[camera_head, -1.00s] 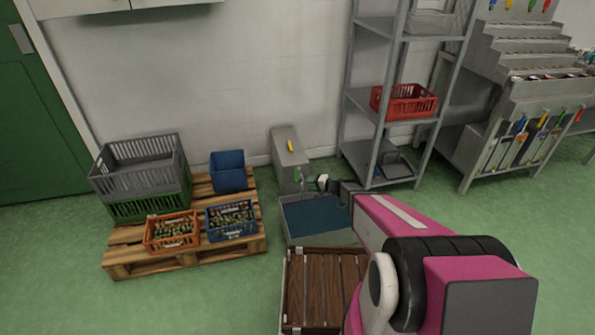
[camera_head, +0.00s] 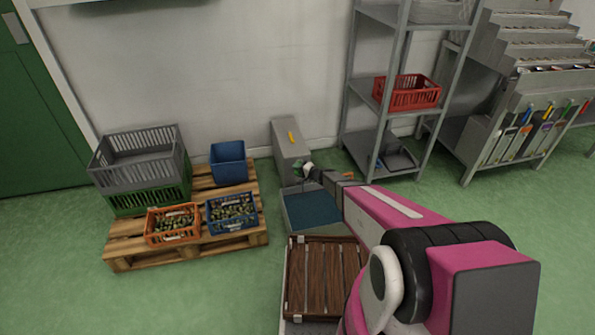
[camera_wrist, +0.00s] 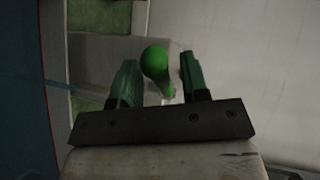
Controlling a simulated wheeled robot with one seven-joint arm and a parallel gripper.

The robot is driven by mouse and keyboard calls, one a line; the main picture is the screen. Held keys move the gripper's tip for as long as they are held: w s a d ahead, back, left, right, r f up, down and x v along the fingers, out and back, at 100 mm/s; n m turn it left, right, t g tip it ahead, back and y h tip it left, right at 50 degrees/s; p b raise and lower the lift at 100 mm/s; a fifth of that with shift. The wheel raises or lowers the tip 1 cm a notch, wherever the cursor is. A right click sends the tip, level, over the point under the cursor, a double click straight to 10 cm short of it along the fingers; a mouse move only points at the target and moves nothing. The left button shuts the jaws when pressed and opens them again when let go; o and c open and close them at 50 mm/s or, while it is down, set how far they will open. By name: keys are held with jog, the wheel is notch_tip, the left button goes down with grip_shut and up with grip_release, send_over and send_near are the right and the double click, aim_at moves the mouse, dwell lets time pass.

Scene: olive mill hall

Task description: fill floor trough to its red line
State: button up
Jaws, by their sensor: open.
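The floor trough (camera_head: 283,212) is a grey basin with a flat blue surface inside, on the floor below the wall. It is partly hidden by my arm in the head view. A blue area (camera_wrist: 18,90) with a thin dark reddish edge fills the left of the wrist view; I cannot tell whether that edge is the red line. My gripper (camera_wrist: 157,80) is open, its green fingers on either side of a round-ended green handle (camera_wrist: 155,62). I see gaps beside the handle. In the head view my gripper (camera_head: 305,170) is at the front of a grey box behind the trough.
The grey box (camera_head: 288,125) has a yellow handle on top. A slatted brown platform (camera_head: 323,280) lies in front of the trough. A pallet (camera_head: 130,262) with crates stands left, a metal shelf (camera_head: 382,120) with a red crate right. Green floor is free at front left.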

jog(key=shift+w+a, duration=0.15)
jog(key=shift+a, duration=0.1)
grip_shut()
jog(key=shift+d+n+g+y, duration=0.45)
jog(key=shift+d+n+g, duration=0.1)
jog(key=shift+n+g, duration=0.5)
jog(key=shift+d+n+g+y, duration=0.4)
jog(key=shift+d+n+g, duration=0.3)
jog(key=shift+g, duration=0.5)
jog(key=shift+d+n+g+y, duration=0.45)
jog(key=shift+n+g, duration=0.6)
jog(key=shift+g, duration=0.1)
grip_release()
jog(key=v, duration=1)
jog(key=shift+d, duration=0.4)
